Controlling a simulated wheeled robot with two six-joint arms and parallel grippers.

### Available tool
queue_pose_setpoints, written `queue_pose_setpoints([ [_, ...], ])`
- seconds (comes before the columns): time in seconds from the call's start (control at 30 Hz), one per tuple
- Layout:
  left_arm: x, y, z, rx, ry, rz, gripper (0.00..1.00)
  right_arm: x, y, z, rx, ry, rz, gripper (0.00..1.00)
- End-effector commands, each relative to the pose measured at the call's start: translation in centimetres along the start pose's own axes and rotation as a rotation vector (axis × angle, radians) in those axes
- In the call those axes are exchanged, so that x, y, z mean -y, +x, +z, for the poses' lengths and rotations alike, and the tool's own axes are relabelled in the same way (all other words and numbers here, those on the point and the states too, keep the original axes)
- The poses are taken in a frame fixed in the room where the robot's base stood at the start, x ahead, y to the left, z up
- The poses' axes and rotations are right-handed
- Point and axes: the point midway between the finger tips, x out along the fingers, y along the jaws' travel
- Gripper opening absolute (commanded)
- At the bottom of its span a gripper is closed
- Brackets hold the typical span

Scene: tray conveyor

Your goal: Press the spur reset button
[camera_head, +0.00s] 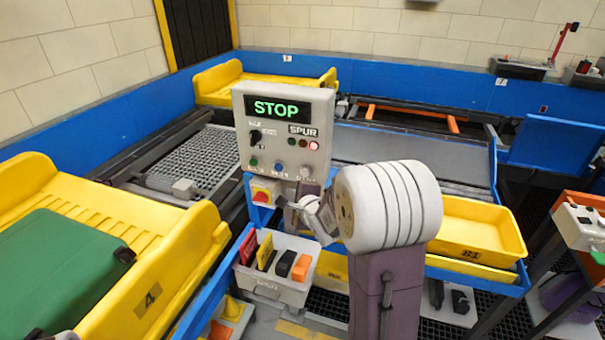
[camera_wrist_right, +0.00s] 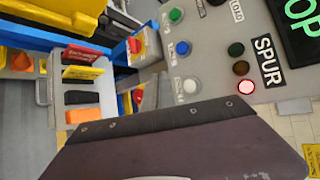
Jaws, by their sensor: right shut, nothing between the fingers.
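The grey control panel (camera_head: 285,105) faces me with a lit green STOP display (camera_head: 277,107). Its SPUR label (camera_head: 303,130) sits above a row of lamps; the rightmost lamp (camera_head: 314,145) glows red. Along the lower edge are a green button (camera_head: 253,162), a blue button (camera_head: 278,166) and a white button (camera_head: 305,172); their small labels are unreadable. The white button also shows in the wrist view (camera_wrist_right: 190,86), close to my gripper's dark edge. My right gripper (camera_head: 304,203) is shut and empty, just below the panel's lower right; contact cannot be told. My left gripper is not in view.
A red stop knob on a yellow plate (camera_head: 262,194) sits below the panel. A white bin (camera_head: 270,286) with coloured cards and blocks stands under it. Yellow trays stand left (camera_head: 190,250) and right (camera_head: 480,228). Conveyors run behind.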

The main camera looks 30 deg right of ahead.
Motion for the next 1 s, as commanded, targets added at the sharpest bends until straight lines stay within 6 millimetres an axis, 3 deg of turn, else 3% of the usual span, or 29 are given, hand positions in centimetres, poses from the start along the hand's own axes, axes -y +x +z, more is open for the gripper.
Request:
queue_pose_setpoints([
  [0.3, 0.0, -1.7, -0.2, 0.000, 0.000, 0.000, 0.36, 2.7, 3.0, -2.2, -0.001, 0.001, 0.001, 0.00],
  [0.5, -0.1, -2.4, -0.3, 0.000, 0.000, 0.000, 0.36, 3.3, 4.2, -3.1, -0.001, 0.001, 0.001, 0.00],
  [1.0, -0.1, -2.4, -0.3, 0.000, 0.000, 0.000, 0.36, 3.3, 4.5, -3.2, 0.000, 0.000, 0.000, 0.00],
])
